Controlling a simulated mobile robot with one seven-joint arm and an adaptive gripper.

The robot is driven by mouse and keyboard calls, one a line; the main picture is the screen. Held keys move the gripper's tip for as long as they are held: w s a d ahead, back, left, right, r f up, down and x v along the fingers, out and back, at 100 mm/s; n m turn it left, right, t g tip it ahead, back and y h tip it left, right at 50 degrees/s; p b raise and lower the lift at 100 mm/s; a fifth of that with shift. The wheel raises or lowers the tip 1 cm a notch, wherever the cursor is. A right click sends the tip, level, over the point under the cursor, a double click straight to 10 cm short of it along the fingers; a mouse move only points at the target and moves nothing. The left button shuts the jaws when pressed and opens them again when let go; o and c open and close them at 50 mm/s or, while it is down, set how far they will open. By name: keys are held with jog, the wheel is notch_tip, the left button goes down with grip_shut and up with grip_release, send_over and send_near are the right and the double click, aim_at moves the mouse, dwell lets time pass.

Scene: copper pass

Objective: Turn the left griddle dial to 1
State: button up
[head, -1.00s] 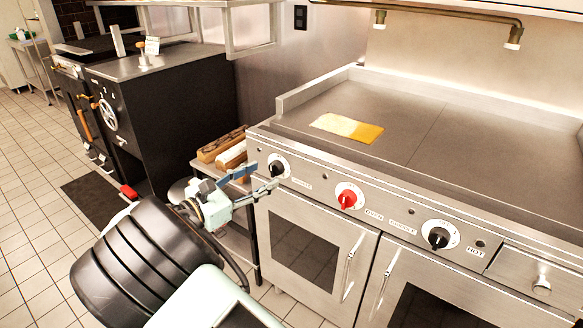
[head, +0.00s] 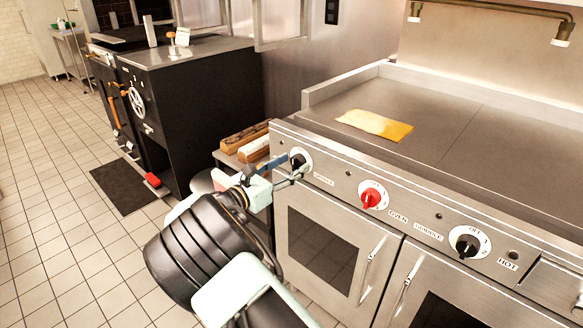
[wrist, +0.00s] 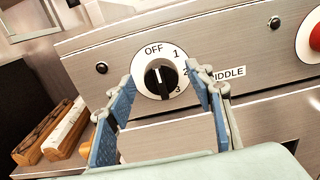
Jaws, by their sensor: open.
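The left griddle dial (wrist: 160,79) is a black knob on a white round plate marked OFF, 1, 2 and 3 in the wrist view. Its white pointer line is up, near OFF. The dial also shows at the left end of the range front in the head view (head: 298,161). My gripper (wrist: 161,73) is open, with one blue-padded finger to the left of the knob and one to the right. It also shows at the dial in the head view (head: 291,170). I cannot tell whether either finger touches the knob. The right finger partly covers the label beside the dial.
A red knob (head: 372,198) and another black dial (head: 467,245) sit farther right on the panel. A yellow slab (head: 375,125) lies on the griddle top (head: 445,122). Wooden blocks (head: 247,143) stand on a low shelf left of the range. Tiled floor is clear at left.

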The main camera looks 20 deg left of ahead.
jog(key=shift+w+d, duration=0.1)
jog(key=shift+w, duration=0.15)
jog(key=c, duration=1.1)
jog(key=shift+m, duration=0.4)
jog(key=m+b, duration=0.1)
jog(key=m, duration=0.1)
jog(key=m+b, duration=0.1)
jog(key=m, duration=0.1)
jog(key=shift+s+d+f+m, duration=0.1)
jog(key=shift+f+m, duration=0.1)
jog(key=shift+m, duration=0.1)
jog(key=m+b, duration=0.3)
jog(key=m, duration=0.1)
jog(key=shift+m, duration=0.3)
